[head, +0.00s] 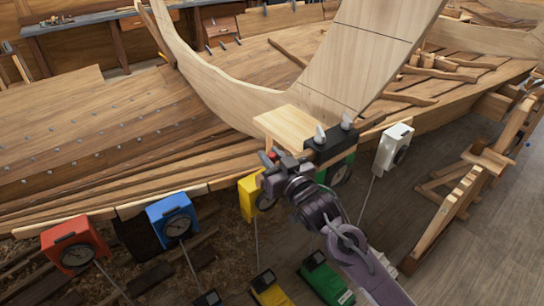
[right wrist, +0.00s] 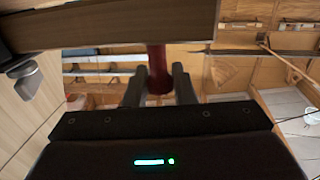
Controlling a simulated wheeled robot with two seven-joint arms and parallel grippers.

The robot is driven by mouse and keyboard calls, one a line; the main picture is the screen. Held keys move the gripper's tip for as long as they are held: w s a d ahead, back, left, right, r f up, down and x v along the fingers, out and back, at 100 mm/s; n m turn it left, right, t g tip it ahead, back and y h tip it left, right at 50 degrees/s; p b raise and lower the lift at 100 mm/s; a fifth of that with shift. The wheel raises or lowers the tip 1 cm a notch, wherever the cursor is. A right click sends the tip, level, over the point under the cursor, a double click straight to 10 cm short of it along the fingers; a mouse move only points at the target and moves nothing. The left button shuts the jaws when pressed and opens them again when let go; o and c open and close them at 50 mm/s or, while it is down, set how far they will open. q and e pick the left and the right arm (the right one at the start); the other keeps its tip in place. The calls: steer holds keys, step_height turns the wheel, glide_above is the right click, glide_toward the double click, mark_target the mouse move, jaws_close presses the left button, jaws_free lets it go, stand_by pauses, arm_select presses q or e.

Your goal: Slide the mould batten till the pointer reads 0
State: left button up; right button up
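A pale wooden board (head: 284,127), which looks like the batten, lies at the foot of the large curved mould (head: 350,70) on the hull's near edge. A dark clamp block (head: 331,143) with two grey levers sits at its right. My right gripper (head: 277,158) is at the board's near edge. In the right wrist view its fingers (right wrist: 159,88) stand either side of a red upright handle (right wrist: 158,70), seemingly touching it, under a wooden piece (right wrist: 110,25). A yellow gauge (head: 248,199) and a green gauge (head: 347,170) are partly hidden by my arm. Their pointers are too small to read. My left gripper is out of view.
Red (head: 73,245), blue (head: 172,221) and white (head: 393,147) gauges line the hull (head: 90,130) edge. Coloured boxes, including a green one (head: 325,279), stand on the floor below. A wooden trestle (head: 450,215) stands at right. Bare floor lies between it and my arm.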

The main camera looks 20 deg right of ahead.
jaws_close()
steer(key=shift+d+r+p, duration=0.1)
steer(key=shift+d+p, duration=0.1)
steer(key=shift+p, duration=0.1)
steer(key=shift+w, duration=0.1)
steer(key=o, duration=0.8)
jaws_free()
steer(key=shift+d, duration=0.1)
steer(key=shift+c, duration=0.2)
steer(key=s+d+b, duration=0.1)
steer(key=s+b, duration=0.2)
steer(key=s, duration=0.4)
steer(key=shift+s+d, duration=0.25)
steer(key=shift+s, duration=0.05)
